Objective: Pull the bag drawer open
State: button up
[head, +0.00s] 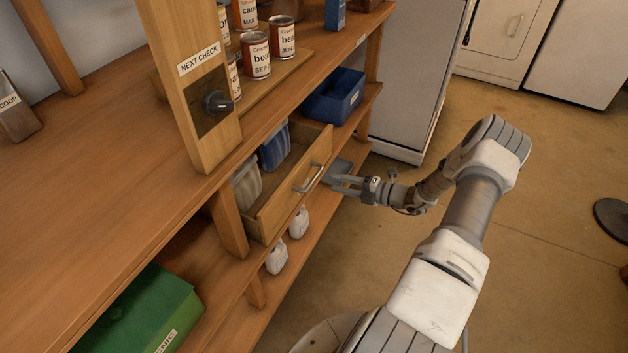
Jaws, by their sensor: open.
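The bag drawer (290,190) is a wooden drawer under the bench top, standing part way out. Its metal bar handle (309,178) is on the front face. Inside the drawer are a grey-white bag or container (246,186) and a blue one (274,148). My gripper (332,181) is open, just to the right of the handle and in front of the drawer. The fingertips are close to the handle, and I cannot tell whether they touch it. Nothing shows between the fingers.
A wooden post with a black knob (217,102) stands above the drawer. Labelled cans (256,55) stand on the bench. A blue bin (334,97) sits right of the drawer. White jugs (277,258) and a green box (140,312) are below. The floor (540,190) at right is mostly clear.

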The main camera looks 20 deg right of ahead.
aim_at(314, 177)
jog(key=b+x, duration=0.1)
jog(key=x, duration=0.7)
jog(key=shift+w+a, duration=0.15)
jog(key=shift+w, duration=0.15)
grip_shut()
dwell(1.0)
